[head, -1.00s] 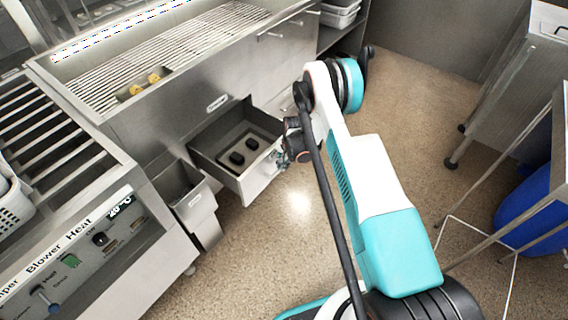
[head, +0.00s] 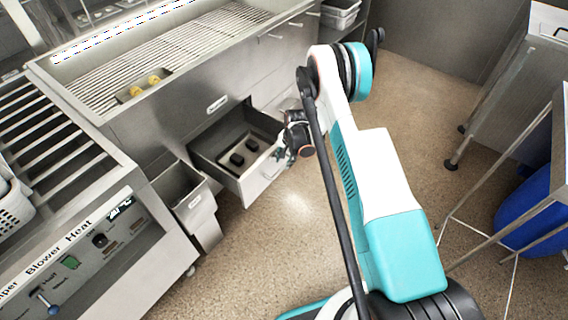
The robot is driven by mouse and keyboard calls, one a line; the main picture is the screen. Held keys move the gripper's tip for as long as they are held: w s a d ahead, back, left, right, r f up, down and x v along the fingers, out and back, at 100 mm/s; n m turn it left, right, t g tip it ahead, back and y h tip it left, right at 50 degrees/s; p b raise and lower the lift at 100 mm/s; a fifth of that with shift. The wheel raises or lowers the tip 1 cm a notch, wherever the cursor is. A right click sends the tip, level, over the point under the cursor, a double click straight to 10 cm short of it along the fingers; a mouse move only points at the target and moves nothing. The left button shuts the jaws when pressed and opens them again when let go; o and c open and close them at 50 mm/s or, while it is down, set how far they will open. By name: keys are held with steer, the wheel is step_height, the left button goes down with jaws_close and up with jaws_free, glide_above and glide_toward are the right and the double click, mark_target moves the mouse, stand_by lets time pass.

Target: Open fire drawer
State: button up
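The drawer (head: 230,178) stands pulled out from the steel grill unit in the head view, with its inside showing. Black dark objects (head: 238,159) lie on a light panel inside it. My gripper (head: 284,156) is at the drawer's front right corner, close to the front panel. The fingers are small and partly hidden by my wrist, so I cannot tell whether they touch the handle or are shut.
A steel bin (head: 180,190) hangs left of the drawer. A control counter (head: 75,245) stands at the lower left. A wire-legged table and a blue bin (head: 535,215) are at the right. The floor (head: 270,235) in front of the drawer is clear.

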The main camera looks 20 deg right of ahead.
step_height(320, 180, up, 8)
steer(key=s, duration=0.1)
steer(key=shift+d+f, duration=0.2)
steer(key=shift+d, duration=0.25)
steer(key=shift+s, duration=0.1)
steer(key=s+a+r+n+t, duration=0.1)
steer(key=s+r+n, duration=0.15)
steer(key=r, duration=0.75)
steer(key=s+a+r+n+t, duration=0.1)
steer(key=s+r, duration=0.3)
steer(key=r, duration=0.7)
steer(key=s+a+r+n, duration=0.15)
steer(key=s+r, duration=0.25)
steer(key=r, duration=0.6)
steer(key=s+r+n+t, duration=0.1)
steer(key=s+r+n, duration=0.2)
steer(key=s, duration=0.9)
steer(key=s+a+r+n+t+h, duration=0.1)
steer(key=s+r, duration=0.5)
steer(key=s, duration=0.6)
steer(key=shift+s+a+n+t, duration=0.15)
steer(key=shift+a+n+t, duration=0.05)
steer(key=shift+n+t, duration=0.6)
